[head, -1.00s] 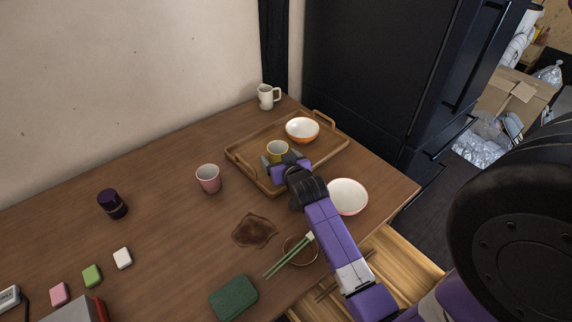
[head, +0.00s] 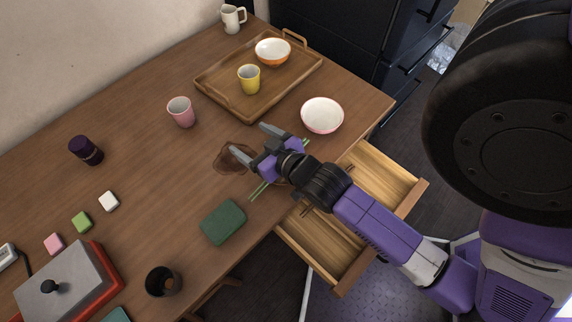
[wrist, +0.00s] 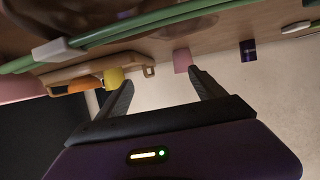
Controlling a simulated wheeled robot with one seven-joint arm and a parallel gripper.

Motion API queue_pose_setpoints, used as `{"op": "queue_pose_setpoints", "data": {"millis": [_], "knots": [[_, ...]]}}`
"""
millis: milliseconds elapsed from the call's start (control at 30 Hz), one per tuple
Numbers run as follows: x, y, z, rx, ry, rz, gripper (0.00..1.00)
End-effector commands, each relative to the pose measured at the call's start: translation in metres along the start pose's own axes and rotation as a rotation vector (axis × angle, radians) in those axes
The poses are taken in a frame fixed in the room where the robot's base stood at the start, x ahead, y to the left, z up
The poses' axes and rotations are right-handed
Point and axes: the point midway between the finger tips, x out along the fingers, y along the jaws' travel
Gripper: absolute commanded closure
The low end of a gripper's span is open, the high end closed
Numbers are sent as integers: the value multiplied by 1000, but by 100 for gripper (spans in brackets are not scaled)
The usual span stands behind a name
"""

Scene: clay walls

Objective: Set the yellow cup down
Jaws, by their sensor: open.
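The yellow cup (head: 249,79) stands upright on the wooden tray (head: 220,93), in front of the white bowl with an orange outside (head: 273,52). My gripper (head: 254,142) is open and empty, over the table near the brown spill and well apart from the cup. In the wrist view the yellow cup (wrist: 114,78) shows beyond the open fingers (wrist: 160,88), together with the tray (wrist: 75,71).
A pink cup (head: 181,112) stands left of the tray, and a pink-rimmed bowl (head: 322,115) right of it. Green chopsticks (head: 259,190) lie under my gripper, beside the brown spill (head: 229,160). A green cloth (head: 223,222) lies nearby. An open drawer (head: 318,246) juts out at the front.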

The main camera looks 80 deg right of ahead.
Motion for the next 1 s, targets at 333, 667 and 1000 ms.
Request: {"op": "queue_pose_setpoints", "data": {"millis": [333,667,1000], "knots": [[-160,-85,10,-125,54,-381,21],[-234,-94,-11,-157,90,-540,21],[-237,-94,-14,-158,92,-545,21]]}}
